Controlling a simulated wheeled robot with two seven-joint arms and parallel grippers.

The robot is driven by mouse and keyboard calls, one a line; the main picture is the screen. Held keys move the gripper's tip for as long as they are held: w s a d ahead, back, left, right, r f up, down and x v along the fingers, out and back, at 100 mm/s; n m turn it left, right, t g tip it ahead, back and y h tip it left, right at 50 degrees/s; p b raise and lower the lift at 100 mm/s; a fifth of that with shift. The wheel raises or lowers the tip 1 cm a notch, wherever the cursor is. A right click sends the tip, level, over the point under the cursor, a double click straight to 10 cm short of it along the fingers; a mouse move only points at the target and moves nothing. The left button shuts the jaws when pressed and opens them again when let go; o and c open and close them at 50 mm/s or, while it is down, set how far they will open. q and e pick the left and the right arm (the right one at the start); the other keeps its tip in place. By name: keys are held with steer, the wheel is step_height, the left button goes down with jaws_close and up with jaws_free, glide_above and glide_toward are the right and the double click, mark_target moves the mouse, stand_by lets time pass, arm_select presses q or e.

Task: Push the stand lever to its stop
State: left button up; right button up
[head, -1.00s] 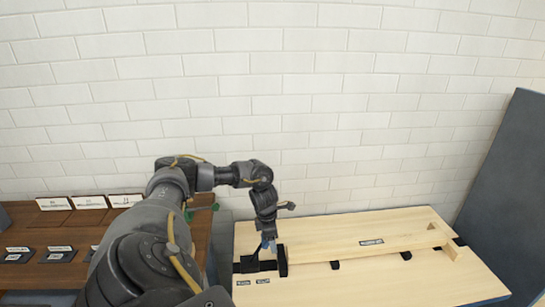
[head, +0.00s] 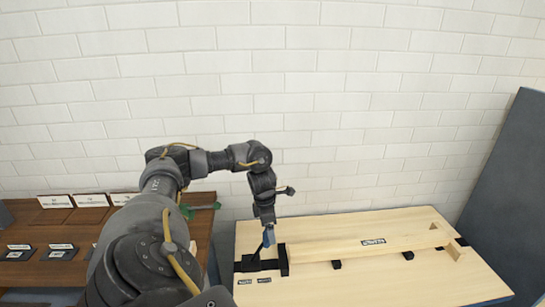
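A black stand (head: 260,264) is fixed at the left end of a pale wooden board (head: 390,285). A long wooden beam (head: 340,248) with a dark label lies across the board, its left end against the stand's upright black plate. My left gripper (head: 268,240) points down just above the stand. A small bluish part shows at its tip; I cannot tell whether it is a finger or the stand lever. The finger opening is too small to make out, and the lever is not clearly distinguishable. My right gripper is out of view.
A brown wooden table (head: 28,238) at the left carries white label cards (head: 55,202) and small dark plates (head: 61,252). A green object (head: 215,206) lies near its right edge. A dark grey panel (head: 513,200) leans at the right.

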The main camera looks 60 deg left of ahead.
arm_select(q)
steer(key=shift+s+a+r, duration=0.1)
steer(key=shift+s+r, duration=0.1)
steer(key=shift+r, duration=0.95)
steer(key=shift+s+a+r, duration=0.1)
steer(key=shift+s+r, duration=0.05)
steer(key=shift+r, duration=1)
steer(key=shift+c, duration=0.4)
